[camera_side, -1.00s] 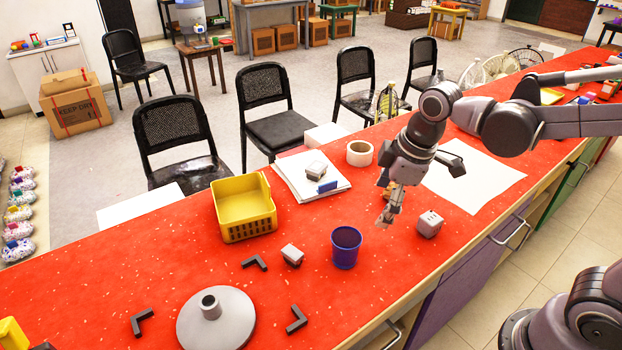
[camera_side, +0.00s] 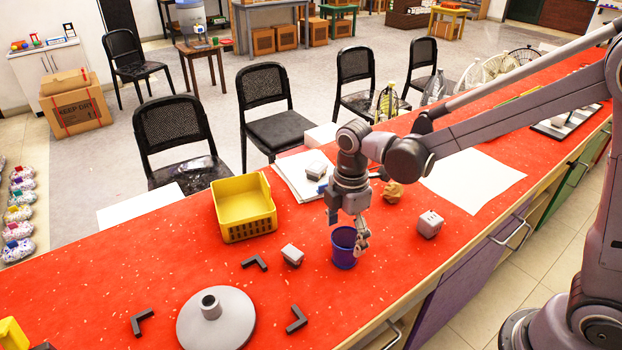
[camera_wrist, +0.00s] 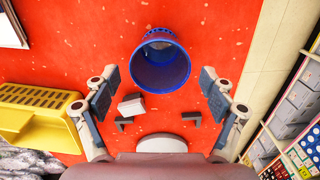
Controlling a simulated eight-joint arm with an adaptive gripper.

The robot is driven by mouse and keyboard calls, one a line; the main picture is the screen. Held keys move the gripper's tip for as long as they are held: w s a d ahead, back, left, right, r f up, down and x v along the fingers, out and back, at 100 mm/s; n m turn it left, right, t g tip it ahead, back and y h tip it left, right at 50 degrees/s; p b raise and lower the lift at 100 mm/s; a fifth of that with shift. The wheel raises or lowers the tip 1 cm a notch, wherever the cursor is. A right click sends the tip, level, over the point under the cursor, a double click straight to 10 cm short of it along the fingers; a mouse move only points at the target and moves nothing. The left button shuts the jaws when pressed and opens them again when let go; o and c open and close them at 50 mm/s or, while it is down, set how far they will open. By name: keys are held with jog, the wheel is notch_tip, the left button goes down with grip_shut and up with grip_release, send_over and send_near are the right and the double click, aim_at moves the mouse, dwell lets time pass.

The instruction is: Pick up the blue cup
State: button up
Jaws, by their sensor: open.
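The blue cup (camera_side: 343,249) stands upright on the red countertop, near its front edge. It also shows in the wrist view (camera_wrist: 160,68), seen from above with its mouth toward me, and it looks empty. My gripper (camera_side: 360,240) is at the cup's right rim in the side view, pointing down. In the wrist view my gripper (camera_wrist: 160,93) has its two fingers apart, one on each side and below the cup's mouth. The cup lies ahead of the fingertips and is not held. Whether a finger touches the cup I cannot tell.
A yellow basket (camera_side: 244,209) stands left of the cup. A grey-white block (camera_side: 292,255), black angle pieces (camera_side: 296,319) and a grey round base (camera_side: 216,320) lie nearby. A dotted block (camera_side: 430,224) and a crumpled brown lump (camera_side: 393,191) are to the right.

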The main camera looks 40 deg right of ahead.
jog(key=shift+d+f, duration=0.2)
jog(key=shift+f, duration=2.75)
jog(key=c, duration=1.2)
